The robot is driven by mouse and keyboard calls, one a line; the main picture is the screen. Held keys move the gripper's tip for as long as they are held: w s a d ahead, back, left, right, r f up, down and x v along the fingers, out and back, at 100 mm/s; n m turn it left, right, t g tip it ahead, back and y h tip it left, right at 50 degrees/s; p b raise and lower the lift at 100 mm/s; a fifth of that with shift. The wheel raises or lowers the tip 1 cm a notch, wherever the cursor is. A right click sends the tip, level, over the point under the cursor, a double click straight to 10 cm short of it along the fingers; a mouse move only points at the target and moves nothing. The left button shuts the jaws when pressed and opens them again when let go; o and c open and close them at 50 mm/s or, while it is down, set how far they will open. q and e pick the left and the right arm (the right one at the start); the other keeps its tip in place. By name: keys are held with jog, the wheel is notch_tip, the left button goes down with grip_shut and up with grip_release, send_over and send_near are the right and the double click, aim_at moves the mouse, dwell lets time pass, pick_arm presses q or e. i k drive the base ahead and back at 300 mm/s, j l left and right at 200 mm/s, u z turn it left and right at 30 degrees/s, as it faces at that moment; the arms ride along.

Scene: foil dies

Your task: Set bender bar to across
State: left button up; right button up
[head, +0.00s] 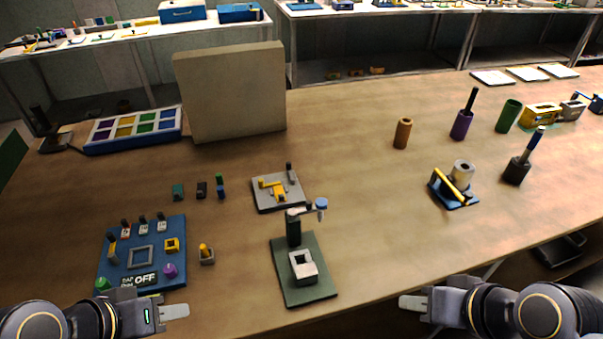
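A small blue base (455,203) at the right of the table carries a yellow bar (452,186) slanting diagonally beside a grey cylinder (463,171). A grey plate (267,205) near the middle carries a yellow part (277,191) and a dark upright post. I cannot tell for sure which one is the bender. My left gripper (176,312) is at the lower left, in front of the blue panel. My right gripper (412,303) is at the lower middle right, well short of the blue base. Both show side-on with nothing visible held; finger gaps are unclear.
A green-based press (318,290) stands near the front edge between my grippers. A blue panel (187,235) with knobs and an OFF sign lies left. A beige block (230,92) stands behind. Tubes and holders, including a brown tube (403,133), stand right.

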aim_at(288, 164)
jog(key=l+z, duration=0.15)
jog(key=l, duration=0.25)
jog(key=i+l+z, duration=0.1)
jog(key=l, duration=0.25)
jog(key=i+l+z, duration=0.15)
jog(key=l, duration=0.2)
jog(key=i+l+z, duration=0.1)
jog(key=l, duration=0.25)
